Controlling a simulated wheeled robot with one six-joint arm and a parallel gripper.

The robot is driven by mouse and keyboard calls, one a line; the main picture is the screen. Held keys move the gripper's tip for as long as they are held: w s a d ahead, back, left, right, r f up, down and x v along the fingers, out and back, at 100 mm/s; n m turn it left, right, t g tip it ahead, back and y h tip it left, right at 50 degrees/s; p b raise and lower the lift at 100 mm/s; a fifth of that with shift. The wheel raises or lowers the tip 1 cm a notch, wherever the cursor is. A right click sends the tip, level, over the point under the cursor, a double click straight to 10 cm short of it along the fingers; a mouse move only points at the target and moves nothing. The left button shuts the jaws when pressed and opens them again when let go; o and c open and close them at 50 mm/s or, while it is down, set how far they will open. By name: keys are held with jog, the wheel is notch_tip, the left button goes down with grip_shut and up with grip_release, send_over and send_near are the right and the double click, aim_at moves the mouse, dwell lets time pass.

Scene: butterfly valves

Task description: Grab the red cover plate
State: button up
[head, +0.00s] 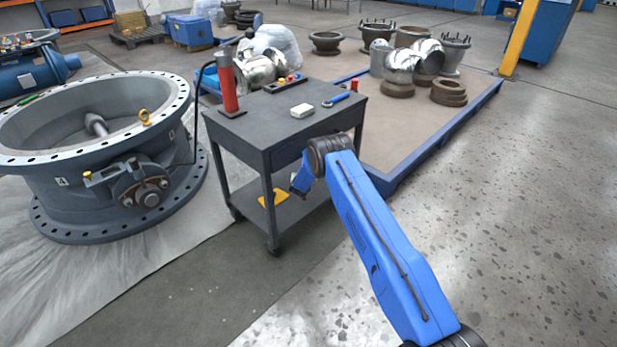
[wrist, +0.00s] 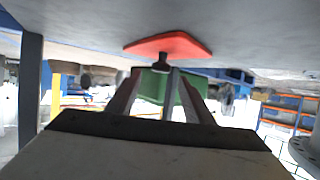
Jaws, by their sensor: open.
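The wrist view appears upside down, with a grey surface (wrist: 80,22) along its top. A flat red plate (wrist: 170,44) with rounded corners lies against that surface, ahead of my gripper. A short dark knob (wrist: 160,63) stands out from the plate toward the gripper. My gripper (wrist: 165,84) is open and points at the plate; I cannot tell whether a finger touches the knob. A green piece (wrist: 149,84) shows between the fingers. In the head view, my arm reaches to the cart's near right side. The red plate and gripper fingers cannot be made out there.
The grey cart (head: 240,135) has a red cylinder (head: 228,88), a white box (head: 301,110) and small tools on top. A yellow piece (head: 273,197) lies on its lower shelf. A cart leg (wrist: 31,88) is near my gripper. A large valve (head: 125,150) stands left; floor is open right.

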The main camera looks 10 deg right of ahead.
jog(key=x, duration=0.4)
jog(key=shift+s+f, duration=0.15)
jog(key=shift+f, duration=0.2)
jog(key=shift+w+d+f, duration=0.1)
jog(key=shift+w+f, duration=0.1)
jog(key=shift+w, duration=0.3)
grip_shut()
jog(key=shift+r, duration=0.1)
